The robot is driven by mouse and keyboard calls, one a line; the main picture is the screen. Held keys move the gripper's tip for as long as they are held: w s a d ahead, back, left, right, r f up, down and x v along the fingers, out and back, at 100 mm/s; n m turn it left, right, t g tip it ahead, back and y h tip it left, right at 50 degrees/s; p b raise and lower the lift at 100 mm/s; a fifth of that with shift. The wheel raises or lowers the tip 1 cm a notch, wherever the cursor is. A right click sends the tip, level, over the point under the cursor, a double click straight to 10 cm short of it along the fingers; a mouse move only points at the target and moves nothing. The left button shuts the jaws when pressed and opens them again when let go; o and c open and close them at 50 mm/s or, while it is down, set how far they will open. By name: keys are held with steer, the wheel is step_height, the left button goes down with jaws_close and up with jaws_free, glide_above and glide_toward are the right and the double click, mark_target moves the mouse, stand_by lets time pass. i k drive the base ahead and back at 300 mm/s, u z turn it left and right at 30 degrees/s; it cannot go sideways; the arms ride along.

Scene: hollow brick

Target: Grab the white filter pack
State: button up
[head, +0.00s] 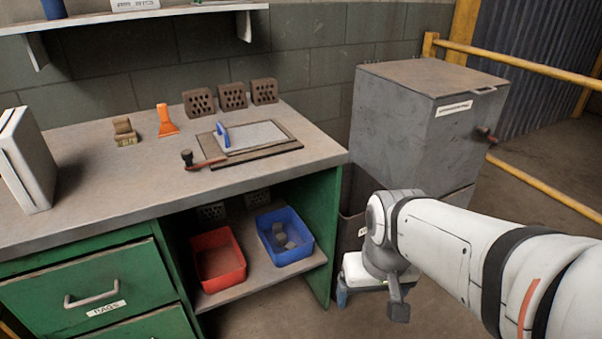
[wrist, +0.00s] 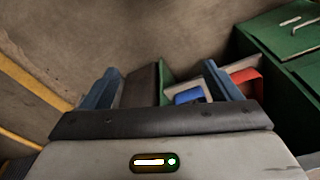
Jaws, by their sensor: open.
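A white slab-like pack (head: 27,160), which looks like the filter pack, stands upright and slightly tilted at the left end of the workbench (head: 95,195). It is cut off by the left edge of the head view and does not show in the wrist view. My gripper (head: 343,296) hangs low, right of the bench's open shelf and far from the pack. In the wrist view, its two blue fingers (wrist: 160,72) are spread apart with nothing between them. In the head view, my arm hides part of the gripper.
Brown hollow bricks (head: 232,97), an orange scraper (head: 166,120) and a board with a blue-handled trowel (head: 222,134) are on the bench. Red (head: 219,277) and blue (head: 300,252) bins sit on the lower shelf. A grey cabinet (head: 400,115) stands right. A wall shelf (head: 130,15) overhangs the bench.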

mark_target(28, 167)
steer(key=u, duration=1.45)
steer(key=k, duration=0.85)
steer(key=u, duration=0.75)
steer(key=i, duration=1.2)
steer(key=z, duration=0.55)
steer(key=i, duration=0.75)
steer(key=z, duration=0.55)
